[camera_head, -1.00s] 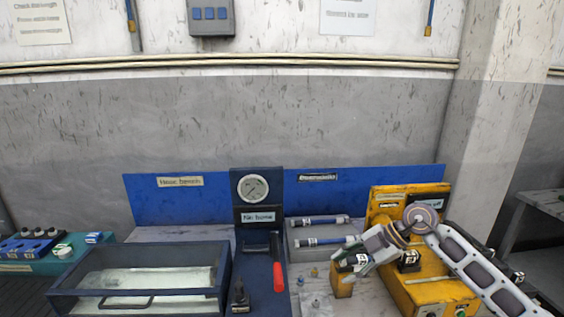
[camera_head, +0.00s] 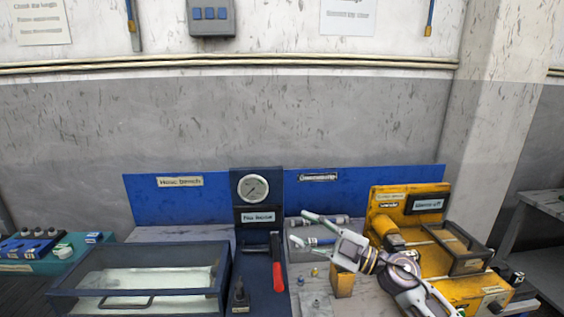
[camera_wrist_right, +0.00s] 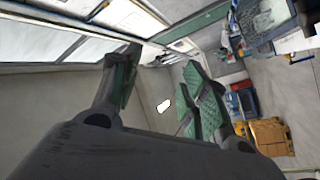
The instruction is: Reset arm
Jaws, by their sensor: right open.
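My right gripper (camera_head: 299,228) is open and empty in the head view. It is raised above the bench, in front of the grey tray with hoses, and points to the left. Its arm comes in from the lower right, across the yellow machine (camera_head: 460,290). In the right wrist view the gripper's green-padded fingers (camera_wrist_right: 160,92) stand wide apart with nothing between them. My left gripper is in neither view.
The hose bench has a clear-sided tank (camera_head: 140,306), a dark gauge column (camera_head: 257,215) with a red lever (camera_head: 279,277), and hoses (camera_head: 325,220) partly hidden behind my gripper. A small yellow block (camera_head: 342,283) and several fittings (camera_head: 315,272) stand nearby. A teal table (camera_head: 75,262) is at left.

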